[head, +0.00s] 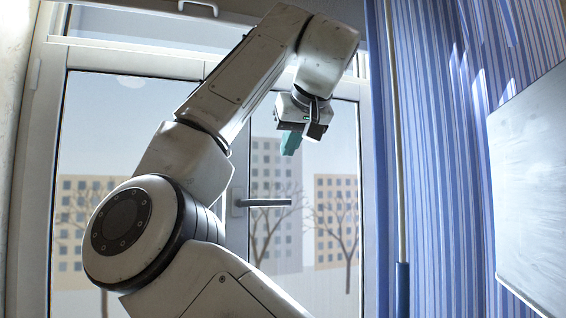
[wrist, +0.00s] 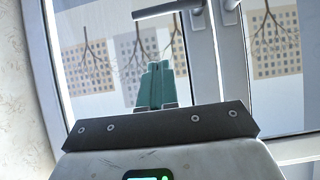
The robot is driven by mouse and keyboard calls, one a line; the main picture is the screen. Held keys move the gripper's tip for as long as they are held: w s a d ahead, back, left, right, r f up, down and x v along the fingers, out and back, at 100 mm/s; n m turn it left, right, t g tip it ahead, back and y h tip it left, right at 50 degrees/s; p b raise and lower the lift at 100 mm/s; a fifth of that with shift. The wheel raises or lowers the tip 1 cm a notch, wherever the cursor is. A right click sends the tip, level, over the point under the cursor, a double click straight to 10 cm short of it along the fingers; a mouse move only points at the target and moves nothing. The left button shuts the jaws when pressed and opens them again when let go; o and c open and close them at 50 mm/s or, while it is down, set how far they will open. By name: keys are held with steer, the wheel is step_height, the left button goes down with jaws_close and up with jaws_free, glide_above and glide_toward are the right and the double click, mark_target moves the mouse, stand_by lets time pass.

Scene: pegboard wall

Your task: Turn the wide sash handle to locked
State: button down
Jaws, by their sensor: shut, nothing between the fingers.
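In the head view a dark lever handle (head: 265,202) sits on the frame between two sashes, lying level and pointing right. The same handle shows at the top of the wrist view (wrist: 165,10), where the scene is upside down. A second handle (wrist: 230,5) beside it, across the frame joint, is partly cut off by the picture's top edge. In the head view the left sash looks wider, and my arm covers the place of its handle. My gripper (head: 291,144) has teal fingers, shut and empty, above the level handle and apart from it. The fingers also show in the wrist view (wrist: 158,85).
A blue striped curtain (head: 436,160) and a pale pole (head: 399,150) stand right of the window. A grey panel (head: 535,190) juts in at the far right. A small handle (head: 198,5) is on the upper frame. A pale wall borders the left.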

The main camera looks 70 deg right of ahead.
mark_target(262, 203)
steer(key=s+a+f+p+x, duration=0.1)
steer(key=f+x, duration=0.1)
steer(key=x, duration=0.9)
steer(key=shift+f+p, duration=0.3)
steer(key=shift+p, duration=0.05)
steer(key=shift+w+d, duration=0.15)
